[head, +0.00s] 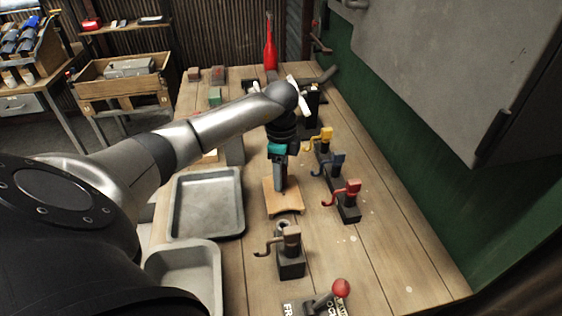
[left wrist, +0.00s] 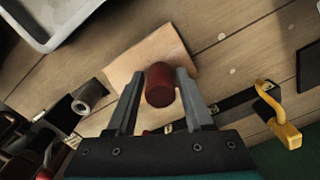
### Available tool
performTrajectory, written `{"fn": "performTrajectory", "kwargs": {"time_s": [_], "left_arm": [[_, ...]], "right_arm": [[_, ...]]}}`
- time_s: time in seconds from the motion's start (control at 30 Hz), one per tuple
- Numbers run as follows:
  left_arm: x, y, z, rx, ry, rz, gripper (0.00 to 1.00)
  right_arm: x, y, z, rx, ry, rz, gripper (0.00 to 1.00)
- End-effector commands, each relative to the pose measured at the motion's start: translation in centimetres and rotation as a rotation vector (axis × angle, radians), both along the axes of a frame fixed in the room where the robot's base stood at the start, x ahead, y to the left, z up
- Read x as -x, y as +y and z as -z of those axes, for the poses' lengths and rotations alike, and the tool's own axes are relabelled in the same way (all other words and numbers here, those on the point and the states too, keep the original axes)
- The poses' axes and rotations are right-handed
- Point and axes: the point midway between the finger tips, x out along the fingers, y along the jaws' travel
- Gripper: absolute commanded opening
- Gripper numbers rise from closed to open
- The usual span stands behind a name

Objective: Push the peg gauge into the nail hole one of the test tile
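The test tile (head: 290,205) is a tan square plate on the wooden bench, below my left gripper. It also shows in the left wrist view (left wrist: 130,68). The peg gauge (left wrist: 160,84) is a dark red cylinder seen end-on between the fingertips. My left gripper (left wrist: 161,88) is shut on the peg gauge, with a grey finger on each side, and hangs over the tile. In the head view the left gripper (head: 281,186) points down at the tile. The peg's lower end and nail hole one are hidden, so I cannot tell whether the peg is in the hole.
Yellow (head: 322,136), blue (head: 333,161) and red (head: 347,189) levered blocks stand right of the tile. A brown-levered block (head: 291,262) stands in front of it. Grey trays (head: 208,203) lie left. A grey cabinet (head: 460,70) overhangs the right.

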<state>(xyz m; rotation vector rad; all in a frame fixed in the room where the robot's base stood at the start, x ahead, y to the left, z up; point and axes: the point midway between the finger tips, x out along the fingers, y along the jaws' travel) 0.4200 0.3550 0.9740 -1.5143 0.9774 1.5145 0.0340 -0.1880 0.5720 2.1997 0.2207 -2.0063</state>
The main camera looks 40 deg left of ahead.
Motion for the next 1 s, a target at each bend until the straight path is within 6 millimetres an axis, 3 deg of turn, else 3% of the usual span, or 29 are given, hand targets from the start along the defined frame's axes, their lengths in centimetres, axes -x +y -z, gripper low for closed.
{"fn": "performTrajectory", "kwargs": {"time_s": [0.37, 0.7, 1.0], "left_arm": [[0.0, 0.0, -0.02, 0.0, 0.0, 0.0, 0.51], [0.0, 0.01, -0.02, 0.0, 0.0, 0.0, 0.86], [-0.01, 0.03, -0.36, 0.0, -0.001, 0.0, 0.86]], "right_arm": [[-0.01, 0.01, 0.0, 0.0, 0.0, 0.0, 0.5], [-0.02, 0.01, 0.0, 0.0, 0.0, 0.0, 0.5], [-0.01, 0.01, -0.04, 0.0, 0.0, 0.0, 0.5]]}}
